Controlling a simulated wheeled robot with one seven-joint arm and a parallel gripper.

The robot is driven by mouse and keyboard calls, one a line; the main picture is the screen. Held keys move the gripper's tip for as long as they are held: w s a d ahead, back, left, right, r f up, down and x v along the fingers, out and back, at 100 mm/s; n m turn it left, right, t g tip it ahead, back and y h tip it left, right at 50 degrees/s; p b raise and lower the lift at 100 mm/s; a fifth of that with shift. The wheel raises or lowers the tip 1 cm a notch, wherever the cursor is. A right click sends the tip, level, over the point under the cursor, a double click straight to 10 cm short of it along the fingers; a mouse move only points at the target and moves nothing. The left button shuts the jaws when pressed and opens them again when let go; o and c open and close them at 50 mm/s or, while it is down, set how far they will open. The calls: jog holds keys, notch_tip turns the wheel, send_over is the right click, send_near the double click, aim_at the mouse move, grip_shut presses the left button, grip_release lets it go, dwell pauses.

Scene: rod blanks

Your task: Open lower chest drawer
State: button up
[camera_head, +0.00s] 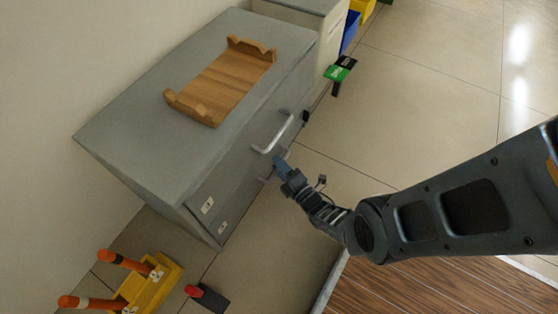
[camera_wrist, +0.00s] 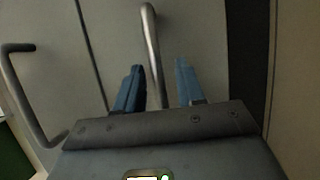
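The grey chest (camera_head: 150,110) stands against the wall, and its front has two drawers with bar handles. The upper handle (camera_head: 273,136) is clear of my gripper; in the wrist view it is the bar at the left (camera_wrist: 22,95). My gripper (camera_head: 281,166) is at the lower drawer front. In the wrist view my gripper (camera_wrist: 158,84) has its two blue fingers apart, with the lower handle (camera_wrist: 152,45) between them and gaps at both sides. The lower drawer looks closed. In the head view my gripper partly hides the lower handle.
A wooden tray (camera_head: 222,86) lies on the chest top. A yellow base with orange posts (camera_head: 150,286) and a red-and-black object (camera_head: 207,296) are on the floor at lower left. A green-and-black item (camera_head: 338,72) is beyond the chest. Tiled floor (camera_head: 425,110) is open to the right.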

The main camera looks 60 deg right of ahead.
grip_shut()
dwell(0.3)
dwell(0.3)
